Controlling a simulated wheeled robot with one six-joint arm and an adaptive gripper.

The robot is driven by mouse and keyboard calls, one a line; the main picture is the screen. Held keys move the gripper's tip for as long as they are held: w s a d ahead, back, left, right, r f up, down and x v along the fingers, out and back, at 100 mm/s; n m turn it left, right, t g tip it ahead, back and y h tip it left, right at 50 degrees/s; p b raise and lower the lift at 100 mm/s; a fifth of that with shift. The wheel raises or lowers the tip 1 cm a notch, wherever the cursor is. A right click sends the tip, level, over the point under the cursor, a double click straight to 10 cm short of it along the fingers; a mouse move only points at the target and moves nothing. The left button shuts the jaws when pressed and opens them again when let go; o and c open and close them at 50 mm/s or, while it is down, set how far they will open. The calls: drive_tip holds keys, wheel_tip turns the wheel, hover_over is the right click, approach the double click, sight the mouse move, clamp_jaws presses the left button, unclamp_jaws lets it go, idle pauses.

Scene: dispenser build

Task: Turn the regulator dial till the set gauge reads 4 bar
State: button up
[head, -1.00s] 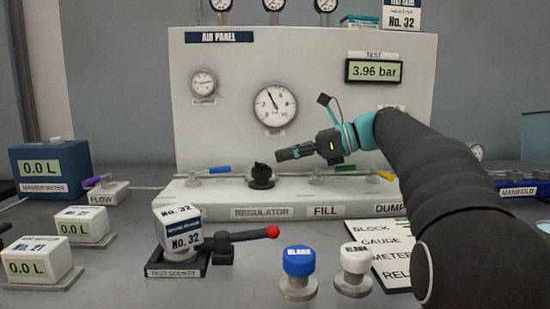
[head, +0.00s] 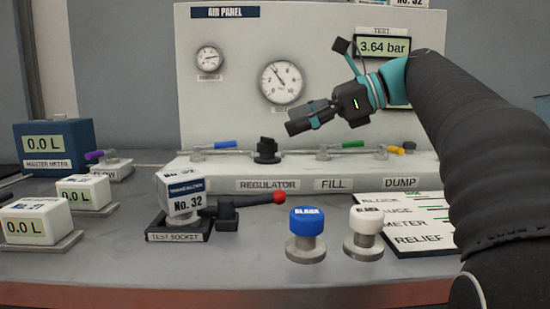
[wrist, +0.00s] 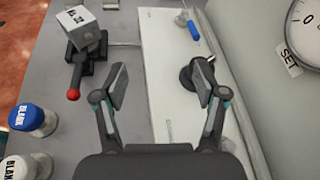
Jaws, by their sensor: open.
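The black regulator dial (head: 267,150) stands on the ledge of the air panel, above the REGULATOR label (head: 267,184). In the wrist view the dial (wrist: 197,74) appears beyond the right fingertip, which partly overlaps it. The set gauge (head: 282,82) is a round white dial on the panel; its needle points up and to the left, and its numbers are too small to read surely. The gauge's edge and SET label (wrist: 289,58) show in the wrist view. My gripper (head: 294,122) is open and empty, above and slightly right of the dial, apart from it.
The test display (head: 383,47) reads 3.64 bar. A blue-handled valve (head: 222,145) and a green-handled valve (head: 348,144) flank the dial. A test socket (head: 178,236) with a red-tipped lever and blue (head: 306,222) and white (head: 367,220) blank caps stand in front.

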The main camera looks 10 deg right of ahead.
drive_tip(key=s+a+f+n+t+h+b, duration=0.2)
drive_tip(key=s+a+n+t+b, duration=0.15)
drive_tip(key=s+n, duration=0.2)
drive_tip(key=n+t+h+b, duration=0.2)
drive_tip(key=n+t+h, duration=0.3)
drive_tip(key=n, duration=1.4)
approach(273, 141)
drive_tip(key=shift+m, duration=0.25)
drive_tip(key=x, duration=1.1)
drive_tip(key=shift+w+b, duration=0.1)
drive_tip(key=shift+b, duration=0.2)
drive_tip(key=c, duration=1.1)
